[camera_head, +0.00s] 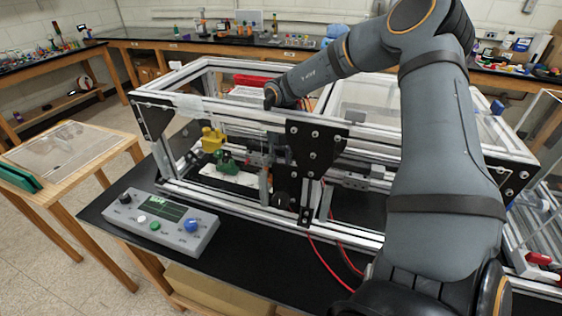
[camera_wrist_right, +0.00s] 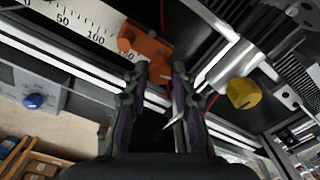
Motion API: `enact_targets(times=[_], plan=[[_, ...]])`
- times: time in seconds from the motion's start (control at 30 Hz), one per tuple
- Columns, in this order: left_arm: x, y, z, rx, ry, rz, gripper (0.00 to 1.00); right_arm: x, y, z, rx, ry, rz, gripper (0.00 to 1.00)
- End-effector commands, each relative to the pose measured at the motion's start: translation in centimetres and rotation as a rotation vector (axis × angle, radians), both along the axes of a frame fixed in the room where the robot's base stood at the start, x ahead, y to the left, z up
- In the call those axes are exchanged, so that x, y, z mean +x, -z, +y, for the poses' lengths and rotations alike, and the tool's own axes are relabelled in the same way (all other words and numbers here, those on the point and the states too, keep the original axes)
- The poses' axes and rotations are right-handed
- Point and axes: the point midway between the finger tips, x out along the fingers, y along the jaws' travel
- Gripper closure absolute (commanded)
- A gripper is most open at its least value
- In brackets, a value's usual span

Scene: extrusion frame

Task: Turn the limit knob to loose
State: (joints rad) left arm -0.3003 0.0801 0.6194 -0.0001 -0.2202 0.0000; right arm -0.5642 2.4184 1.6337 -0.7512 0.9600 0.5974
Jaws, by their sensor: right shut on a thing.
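A grey control box (camera_head: 206,238) lies on the black bench at the left front. It has a black knob (camera_head: 125,199) at its left end and a blue knob (camera_head: 191,224) at its right, with a green-lit display (camera_head: 152,206) between them. Labels are too small to read, so I cannot tell which is the limit knob. The blue knob also shows in the right wrist view (camera_wrist_right: 35,101). My right gripper (camera_wrist_right: 158,70) is inside the extrusion frame, shut on an orange piece (camera_wrist_right: 143,45) beside a white ruler (camera_wrist_right: 85,22). My left gripper is out of view.
The aluminium extrusion frame (camera_head: 225,115) surrounds the mechanism, with bars close to my right arm. A yellow knob (camera_wrist_right: 243,93) sits right of my fingers. Red cables (camera_head: 322,240) hang over the bench front.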

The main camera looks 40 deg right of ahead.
Motion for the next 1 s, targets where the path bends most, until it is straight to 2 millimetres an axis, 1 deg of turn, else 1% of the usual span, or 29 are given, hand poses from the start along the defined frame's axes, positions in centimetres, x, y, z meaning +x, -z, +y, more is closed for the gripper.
enact_targets(times=[0.3,0.67,0.7,0.83,1.0], plan=[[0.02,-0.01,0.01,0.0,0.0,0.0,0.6,0.01,-0.01,-0.02,0.0,-0.064,0.0,1.0],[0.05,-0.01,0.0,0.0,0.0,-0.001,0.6,0.02,-0.01,-0.02,-0.001,-0.066,-0.001,1.0],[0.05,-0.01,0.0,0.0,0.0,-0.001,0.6,0.02,-0.01,-0.02,-0.001,-0.066,-0.001,0.71],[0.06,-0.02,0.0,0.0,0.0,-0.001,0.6,0.02,-0.01,-0.01,-0.001,-0.066,-0.001,0.53],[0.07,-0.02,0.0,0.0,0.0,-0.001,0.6,0.02,-0.01,-0.01,0.0,-0.066,0.0,0.52]])
